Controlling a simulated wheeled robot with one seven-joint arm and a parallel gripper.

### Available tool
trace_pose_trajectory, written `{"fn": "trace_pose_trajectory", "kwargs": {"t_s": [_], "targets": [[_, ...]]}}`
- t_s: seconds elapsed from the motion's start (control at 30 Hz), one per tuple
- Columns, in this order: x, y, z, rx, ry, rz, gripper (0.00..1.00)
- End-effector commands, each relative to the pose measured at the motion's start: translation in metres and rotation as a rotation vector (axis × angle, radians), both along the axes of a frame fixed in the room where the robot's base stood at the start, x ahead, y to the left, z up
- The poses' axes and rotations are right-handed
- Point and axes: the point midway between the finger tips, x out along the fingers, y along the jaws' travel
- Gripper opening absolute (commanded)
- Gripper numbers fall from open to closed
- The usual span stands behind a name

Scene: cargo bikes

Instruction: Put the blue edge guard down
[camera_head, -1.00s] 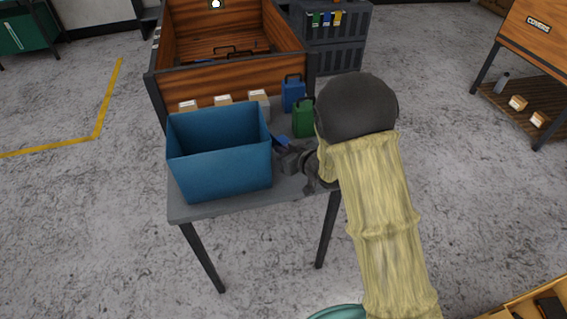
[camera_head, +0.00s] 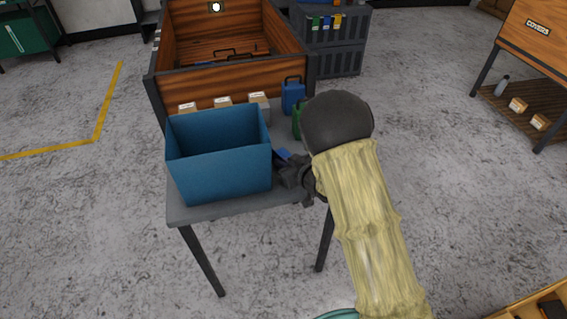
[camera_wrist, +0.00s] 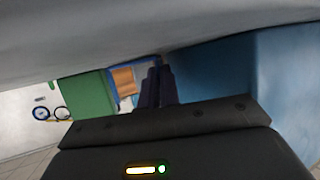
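The blue edge guard (camera_head: 284,154) shows only as a small blue piece at the tips of my gripper (camera_head: 288,163), just right of the blue bin (camera_head: 219,190). In the wrist view my gripper's dark fingers (camera_wrist: 159,86) are close together. The guard cannot be made out clearly between them there. My gripper is low over the right part of the grey table (camera_head: 235,205). Whether the guard touches the tabletop cannot be told. My forearm and wrist hide part of the table's right side.
The bin's blue wall (camera_wrist: 245,75) is close at the right in the wrist view. A blue jerry can (camera_head: 292,96) and a partly hidden green can (camera_head: 297,120) stand behind my gripper. Small boxes (camera_head: 223,102) line the back. A wooden cargo box (camera_head: 235,85) is behind the table.

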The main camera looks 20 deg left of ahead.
Motion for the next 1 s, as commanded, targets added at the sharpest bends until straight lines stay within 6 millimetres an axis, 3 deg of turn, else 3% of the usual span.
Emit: {"fn": "trace_pose_trajectory", "kwargs": {"t_s": [0.07,0.2,0.6,1.0], "targets": [[0.0,0.0,-0.003,0.001,0.001,0.0,0.0],[0.0,0.0,-0.002,0.0,0.0,0.0,0.25],[-0.001,-0.002,0.002,0.0,0.001,-0.001,0.26],[-0.036,-0.052,0.027,0.001,0.002,-0.004,0.26]]}}
